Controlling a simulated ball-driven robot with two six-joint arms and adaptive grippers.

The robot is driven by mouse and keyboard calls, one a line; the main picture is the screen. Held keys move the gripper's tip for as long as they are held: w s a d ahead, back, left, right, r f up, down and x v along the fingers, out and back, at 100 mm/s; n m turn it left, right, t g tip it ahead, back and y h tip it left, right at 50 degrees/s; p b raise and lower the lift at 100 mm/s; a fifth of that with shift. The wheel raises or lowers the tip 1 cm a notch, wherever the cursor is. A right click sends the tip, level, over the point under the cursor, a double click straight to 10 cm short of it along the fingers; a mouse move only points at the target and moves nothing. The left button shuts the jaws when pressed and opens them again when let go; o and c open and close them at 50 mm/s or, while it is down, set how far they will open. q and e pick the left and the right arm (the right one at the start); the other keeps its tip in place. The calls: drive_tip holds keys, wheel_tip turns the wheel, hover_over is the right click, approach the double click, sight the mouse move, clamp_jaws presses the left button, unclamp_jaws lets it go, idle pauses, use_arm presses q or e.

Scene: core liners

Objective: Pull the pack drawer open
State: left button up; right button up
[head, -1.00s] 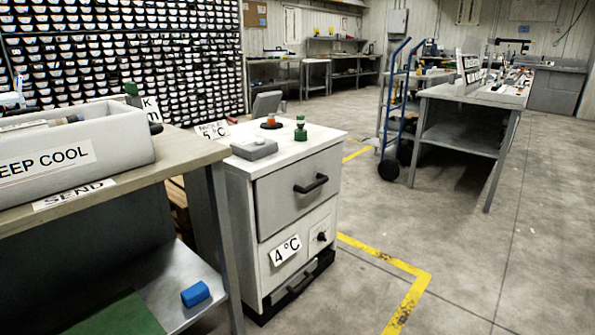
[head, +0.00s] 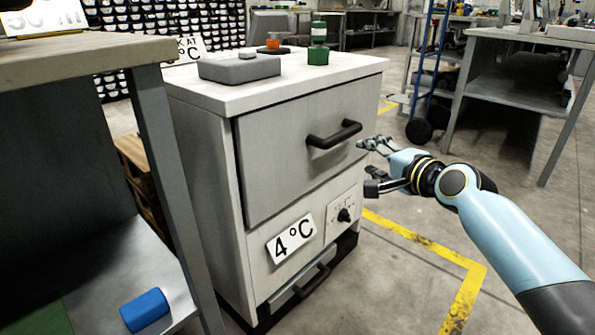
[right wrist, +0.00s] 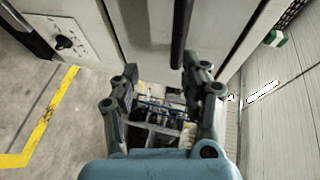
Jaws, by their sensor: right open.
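A white cabinet (head: 205,160) has a large grey drawer front (head: 285,160) with a black bar handle (head: 335,134). A lower drawer with its own black handle (head: 311,281) sits near the floor. Both look shut. My right gripper (head: 369,164) is open and empty, just right of the large drawer's handle, fingers pointing toward it. In the right wrist view the dark handle bar (right wrist: 182,30) lies beyond the open fingers (right wrist: 163,85), in line with the right one; I cannot tell whether they touch. My left gripper is not in view.
A grey box (head: 240,68), an orange-topped item (head: 273,41) and a green-and-white bottle (head: 318,45) stand on the cabinet top. A "4°C" label (head: 290,239) and a knob (head: 344,215) are below the large drawer. A workbench (head: 80,55) stands close left. Floor in front is clear.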

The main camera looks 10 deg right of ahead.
sight(346, 137)
drive_tip(key=b+x, duration=0.1)
drive_tip(key=x, duration=0.2)
drive_tip(key=r+b+x, duration=0.1)
drive_tip(key=b+x, duration=0.1)
drive_tip(key=x, duration=0.1)
drive_tip(key=r+b+x, duration=0.1)
drive_tip(key=x, duration=0.3)
drive_tip(key=shift+w+a+r+b, duration=0.1)
drive_tip(key=shift+a+b, duration=0.15)
drive_tip(key=shift+b, duration=0.15)
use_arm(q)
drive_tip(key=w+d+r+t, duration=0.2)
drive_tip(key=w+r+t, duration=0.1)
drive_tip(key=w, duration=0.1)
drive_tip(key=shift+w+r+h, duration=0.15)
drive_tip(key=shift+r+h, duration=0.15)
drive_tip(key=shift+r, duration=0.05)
use_arm(e)
drive_tip(key=shift+w+a+r, duration=0.1)
drive_tip(key=shift+w+a, duration=0.05)
drive_tip(key=shift+w, duration=0.45)
clamp_jaws()
